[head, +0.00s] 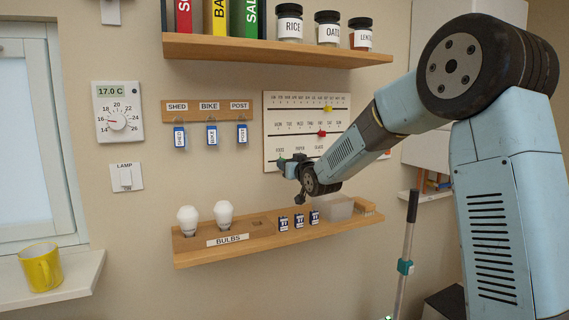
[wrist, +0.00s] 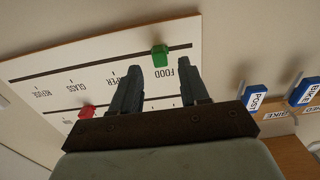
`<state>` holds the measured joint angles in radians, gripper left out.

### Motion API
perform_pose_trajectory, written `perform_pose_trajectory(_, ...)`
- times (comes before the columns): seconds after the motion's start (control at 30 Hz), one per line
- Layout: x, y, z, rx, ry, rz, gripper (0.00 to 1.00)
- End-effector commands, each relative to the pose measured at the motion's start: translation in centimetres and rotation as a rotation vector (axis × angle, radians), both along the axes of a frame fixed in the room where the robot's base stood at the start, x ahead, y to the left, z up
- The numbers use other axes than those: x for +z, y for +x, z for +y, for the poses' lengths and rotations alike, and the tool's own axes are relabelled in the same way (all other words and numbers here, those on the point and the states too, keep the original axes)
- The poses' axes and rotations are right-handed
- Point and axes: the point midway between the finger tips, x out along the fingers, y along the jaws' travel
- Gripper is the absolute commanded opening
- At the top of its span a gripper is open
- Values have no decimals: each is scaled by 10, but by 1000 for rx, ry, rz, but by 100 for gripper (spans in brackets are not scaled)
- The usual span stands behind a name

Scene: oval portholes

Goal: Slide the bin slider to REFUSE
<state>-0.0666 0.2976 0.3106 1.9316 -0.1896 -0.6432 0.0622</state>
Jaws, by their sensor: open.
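The calendar board (head: 340,112) hangs on the wall with three slots. The bottom slot carries the green bin slider (wrist: 160,55), which shows upside down in the wrist view beside the FOOD label. The REFUSE label (wrist: 42,94) lies at the far left of that row in the wrist view. In the head view my arm hides much of this row's right part. My gripper (wrist: 148,68) is open, in front of the board. My gripper (head: 292,164) also shows in the head view.
A red slider (head: 322,133) and a yellow slider (head: 327,109) sit on the upper slots. Below is the bulb shelf (head: 200,256) with bulbs, small boxes and a clear tub (head: 335,208). Tagged keys hang from the key rack (head: 208,111) to the left.

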Motion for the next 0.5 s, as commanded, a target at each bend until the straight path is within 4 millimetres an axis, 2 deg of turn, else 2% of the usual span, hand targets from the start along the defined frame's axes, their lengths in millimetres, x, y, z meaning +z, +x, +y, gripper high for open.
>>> perform_pose_trajectory(0.2, -1, 24, 13, 0, 1, 0, 45)
perform_pose_trajectory(0.5, 0, 33, 17, 0, 0, -1, 45)
